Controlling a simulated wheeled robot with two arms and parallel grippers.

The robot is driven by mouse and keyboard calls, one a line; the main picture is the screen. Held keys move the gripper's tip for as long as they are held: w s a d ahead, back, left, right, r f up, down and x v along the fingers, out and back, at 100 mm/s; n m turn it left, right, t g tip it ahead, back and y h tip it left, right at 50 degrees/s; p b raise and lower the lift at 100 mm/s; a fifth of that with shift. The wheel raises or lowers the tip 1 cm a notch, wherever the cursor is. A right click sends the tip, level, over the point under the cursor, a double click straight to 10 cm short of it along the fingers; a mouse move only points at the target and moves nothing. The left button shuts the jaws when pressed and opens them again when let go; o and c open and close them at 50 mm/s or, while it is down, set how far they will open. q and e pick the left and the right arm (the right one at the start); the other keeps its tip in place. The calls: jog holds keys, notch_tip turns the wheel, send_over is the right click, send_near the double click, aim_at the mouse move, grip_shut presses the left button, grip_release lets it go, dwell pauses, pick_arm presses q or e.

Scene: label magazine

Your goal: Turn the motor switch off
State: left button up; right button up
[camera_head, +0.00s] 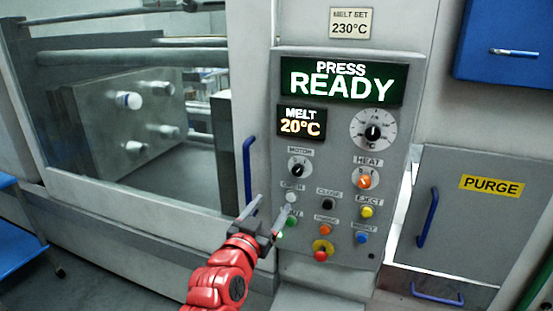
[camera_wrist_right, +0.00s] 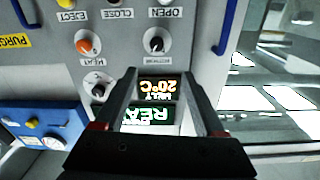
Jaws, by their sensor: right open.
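The motor switch (camera_head: 299,168) is a black knob on a round white dial under the MOTOR label, left of the orange heat knob (camera_head: 364,181). In the right wrist view, which is upside down, the motor switch (camera_wrist_right: 154,42) shows just beyond the fingertips. Its exact setting is too small to tell. My right gripper (camera_head: 270,204) is open and empty, below and left of the switch in the head view, apart from it. It also shows in the right wrist view (camera_wrist_right: 158,76), fingers spread. My left gripper is out of view.
Coloured buttons, including a white one (camera_head: 291,198) and a yellow one (camera_head: 367,212), sit below the switch. A blue handle (camera_head: 247,172) stands left of the panel. The PRESS READY display (camera_head: 343,80) and MELT display (camera_head: 301,122) are above.

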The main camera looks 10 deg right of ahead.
aim_at(297, 172)
jog(key=shift+m, duration=0.3)
jog(key=p+x, duration=0.3)
jog(key=x, duration=0.5)
jog(key=p+x, duration=0.3)
jog(key=x, duration=0.5)
jog(key=shift+s+d+p, duration=0.2)
jog(key=shift+d+p, duration=0.05)
jog(key=shift+p, duration=0.15)
jog(key=shift+w+d+f, duration=0.1)
jog(key=shift+w+d, duration=0.2)
jog(key=shift+w, duration=0.2)
grip_shut()
